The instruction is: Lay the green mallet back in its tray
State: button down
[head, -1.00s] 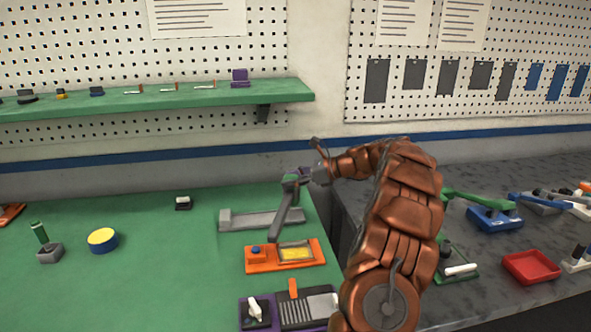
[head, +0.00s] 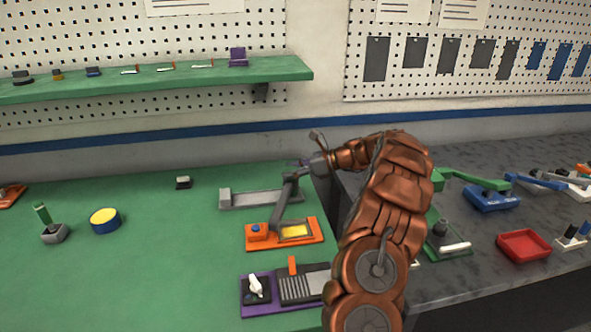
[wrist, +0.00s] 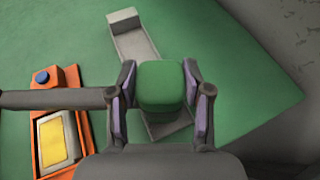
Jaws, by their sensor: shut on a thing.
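My gripper (wrist: 160,115) is shut on the green mallet (wrist: 160,82), with its purple-lined fingers on either side of the green head. In the wrist view the dark grey handle (wrist: 50,99) runs off to the left. In the head view the handle (head: 283,207) slants down toward the front and overlaps the orange tray. A long grey tray (head: 238,199) with a raised block at its left end lies on the green mat; it also shows in the wrist view (wrist: 138,42). The mallet head is over its right part. Any gap beneath is hard to judge.
An orange tray (head: 258,240) with a yellow panel lies just in front. A purple-based item (head: 262,308) stands nearer still. A yellow-topped blue disc (head: 105,220) sits left. The grey counter (head: 470,285) at right holds a red tray (head: 523,245). The mat's middle is clear.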

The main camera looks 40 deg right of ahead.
jog(key=shift+f, duration=0.2)
jog(key=shift+c, duration=2)
grip_release()
jog(key=v, duration=1.2)
